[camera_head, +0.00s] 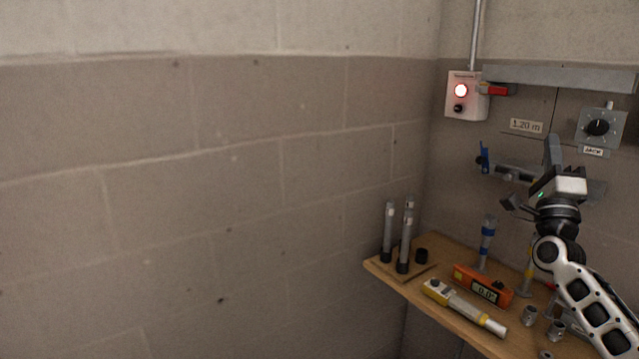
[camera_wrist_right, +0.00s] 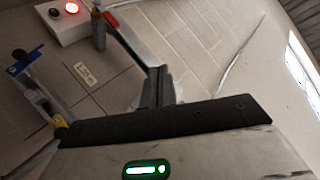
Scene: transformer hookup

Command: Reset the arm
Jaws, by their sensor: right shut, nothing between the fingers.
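My right arm comes in from the lower right of the head view, and its gripper (camera_head: 552,150) is raised above the wooden shelf, in front of the wall fittings. Its fingers are together and empty; they also show at the middle of the right wrist view (camera_wrist_right: 158,88). A green light glows on the gripper body. The fingers look apart from the fittings, though the exact gap to the wall is hard to tell. My left gripper is in neither view.
The wooden shelf (camera_head: 466,337) bears grey posts (camera_head: 406,240), an orange meter (camera_head: 482,285) and a yellow-grey tool (camera_head: 464,306). A white box with a lit red lamp (camera_head: 461,91) and a dial box (camera_head: 600,127) are on the wall. The left side is bare wall.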

